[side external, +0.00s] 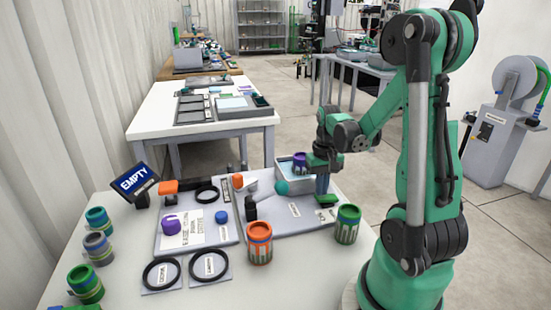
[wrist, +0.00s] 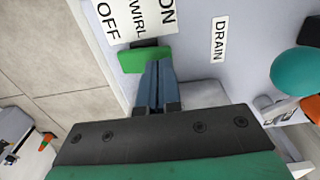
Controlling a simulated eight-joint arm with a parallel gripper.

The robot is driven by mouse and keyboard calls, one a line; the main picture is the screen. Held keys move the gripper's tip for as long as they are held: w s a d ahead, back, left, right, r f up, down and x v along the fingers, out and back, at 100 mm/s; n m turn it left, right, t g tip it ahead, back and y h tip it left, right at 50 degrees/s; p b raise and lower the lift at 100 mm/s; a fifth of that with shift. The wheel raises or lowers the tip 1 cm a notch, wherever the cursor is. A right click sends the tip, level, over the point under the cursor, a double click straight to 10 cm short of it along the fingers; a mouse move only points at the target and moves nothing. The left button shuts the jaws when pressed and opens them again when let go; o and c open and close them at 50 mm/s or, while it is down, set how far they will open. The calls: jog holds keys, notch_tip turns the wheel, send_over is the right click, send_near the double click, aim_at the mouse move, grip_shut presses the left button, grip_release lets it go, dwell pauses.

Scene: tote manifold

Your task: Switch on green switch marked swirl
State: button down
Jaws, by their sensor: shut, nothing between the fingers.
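The green switch (side external: 327,200) sits at the right edge of the grey panel, below my gripper. In the wrist view the green switch (wrist: 140,60) is a flat green block beside a white label reading ON, SWIRL and OFF (wrist: 138,18). My gripper (side external: 322,190) points down just over the switch. In the wrist view its fingers (wrist: 158,75) are together and empty, with their tips at the right part of the block. They partly cover it, and I cannot tell whether they touch it.
A teal ball (side external: 281,187) and a grey tote holding a purple can (side external: 300,163) are close to my gripper. A green can (side external: 347,224) and an orange can (side external: 259,243) stand in front. A DRAIN label (wrist: 219,40) lies on the panel.

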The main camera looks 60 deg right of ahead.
jog(key=shift+f, duration=0.5)
jog(key=shift+r, duration=3.55)
jog(key=w+a+r+n+t, duration=0.1)
jog(key=w+a+n+t, duration=0.2)
jog(key=a, duration=0.7)
jog(key=w+a+r+n+t, duration=0.2)
jog(key=a+n, duration=0.4)
jog(key=a, duration=0.5)
jog(key=shift+w+a+r+t, duration=0.15)
jog(key=shift+w+r+t, duration=0.1)
jog(key=shift+w+t, duration=0.7)
